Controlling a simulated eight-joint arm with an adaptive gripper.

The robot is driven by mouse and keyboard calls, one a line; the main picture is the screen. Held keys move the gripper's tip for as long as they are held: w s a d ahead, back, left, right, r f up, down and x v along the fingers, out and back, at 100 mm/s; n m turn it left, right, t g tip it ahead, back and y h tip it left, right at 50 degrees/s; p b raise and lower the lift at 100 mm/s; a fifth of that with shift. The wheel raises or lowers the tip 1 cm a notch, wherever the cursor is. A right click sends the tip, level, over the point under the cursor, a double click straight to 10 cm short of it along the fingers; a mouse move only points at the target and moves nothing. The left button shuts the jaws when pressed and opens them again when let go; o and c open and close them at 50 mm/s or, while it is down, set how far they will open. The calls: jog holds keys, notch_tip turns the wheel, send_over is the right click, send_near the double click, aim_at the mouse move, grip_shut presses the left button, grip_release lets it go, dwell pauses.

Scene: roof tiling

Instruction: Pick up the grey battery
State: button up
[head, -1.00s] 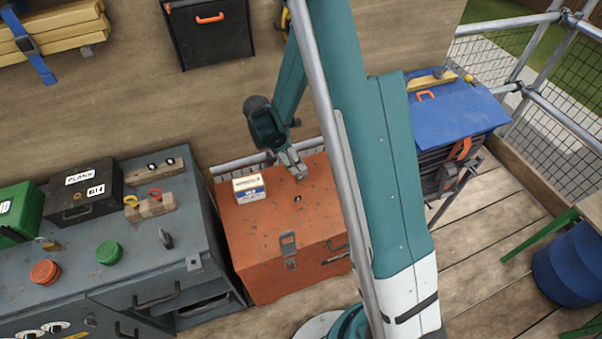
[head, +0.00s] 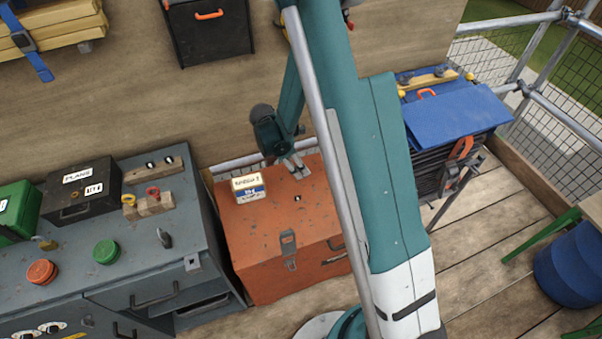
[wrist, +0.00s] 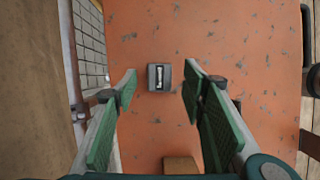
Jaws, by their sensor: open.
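The grey battery (wrist: 159,77) is a small squarish block with a white mark on its top. It stands on the orange chest (wrist: 240,45). In the head view the battery (head: 296,198) shows as a small dark spot with white on the chest top (head: 275,235). My gripper (wrist: 160,72) is open, with the battery between its two green-padded fingers in the wrist picture. In the head view my gripper (head: 297,168) hangs above the chest near its back edge. I see no contact with the battery.
A small white and blue box (head: 249,188) stands on the chest left of the battery; its brown top (wrist: 180,165) shows low in the wrist view. A metal rail and mesh (wrist: 88,45) run behind the chest. A grey workbench (head: 130,260) stands to the left.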

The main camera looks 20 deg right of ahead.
jog(key=shift+x, duration=1.5)
jog(key=c, duration=1)
